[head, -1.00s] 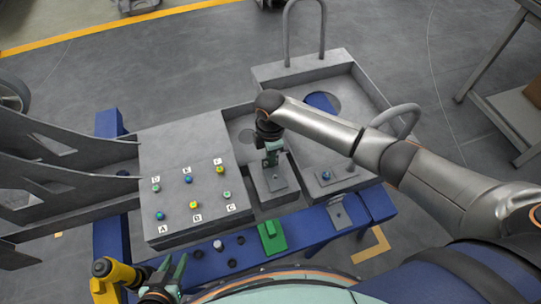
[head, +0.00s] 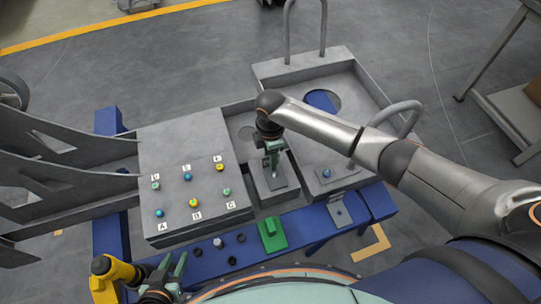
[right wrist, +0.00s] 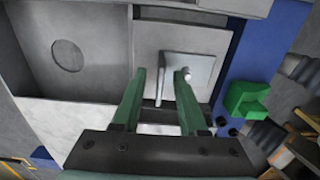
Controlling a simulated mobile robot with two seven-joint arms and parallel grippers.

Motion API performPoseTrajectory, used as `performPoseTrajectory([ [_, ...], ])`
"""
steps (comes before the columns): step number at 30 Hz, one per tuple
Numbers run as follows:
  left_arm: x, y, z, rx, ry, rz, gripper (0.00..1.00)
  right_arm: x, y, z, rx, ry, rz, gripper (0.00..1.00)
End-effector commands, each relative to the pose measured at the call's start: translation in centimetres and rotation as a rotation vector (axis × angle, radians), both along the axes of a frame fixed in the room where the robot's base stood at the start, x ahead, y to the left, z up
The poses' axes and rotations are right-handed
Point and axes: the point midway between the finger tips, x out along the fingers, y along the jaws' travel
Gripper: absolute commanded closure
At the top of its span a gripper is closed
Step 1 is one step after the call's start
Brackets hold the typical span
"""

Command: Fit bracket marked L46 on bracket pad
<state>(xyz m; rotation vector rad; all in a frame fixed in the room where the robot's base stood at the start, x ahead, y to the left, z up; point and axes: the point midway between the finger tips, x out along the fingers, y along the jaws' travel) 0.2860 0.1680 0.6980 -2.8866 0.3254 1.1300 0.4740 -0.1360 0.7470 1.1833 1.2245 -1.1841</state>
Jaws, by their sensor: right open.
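A grey bracket plate with an upright flange (right wrist: 186,68) lies on a raised grey block, which I take for the bracket pad (right wrist: 196,40). The block also shows in the head view (head: 264,196), near the middle of the grey chassis. My right gripper (head: 273,172) is directly above it, pointing down. In the right wrist view, its two green fingers are apart (right wrist: 160,75), with the flange between them. I cannot tell whether they touch it. No L46 marking is readable. My left gripper (head: 168,268) is open and empty at the lower left, before the blue rail.
A flat panel (head: 185,150) with coloured knobs labelled A to F stands left of the block. A green block (head: 271,236), another small grey plate (head: 340,212) and several dark round parts lie on the blue rail (head: 310,228). A hoop handle (head: 403,118) rises at right.

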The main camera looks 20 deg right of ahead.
Motion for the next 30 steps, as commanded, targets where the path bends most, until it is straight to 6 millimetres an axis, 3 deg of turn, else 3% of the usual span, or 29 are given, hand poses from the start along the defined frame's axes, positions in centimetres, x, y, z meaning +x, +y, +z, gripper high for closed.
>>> performPoseTrajectory([
  [8,0.0,0.0,0.3,0.0,0.0,0.0,0.63,0.1,0.0,1.4,0.001,-0.003,0.001,0.58],
  [21,0.0,0.0,1.2,0.0,0.0,0.0,0.63,0.1,0.0,10.3,0.0,-0.003,0.001,0.58],
  [30,0.0,0.0,1.3,0.0,0.0,0.0,0.63,0.0,0.0,12.5,0.0,0.0,0.0,0.58],
])
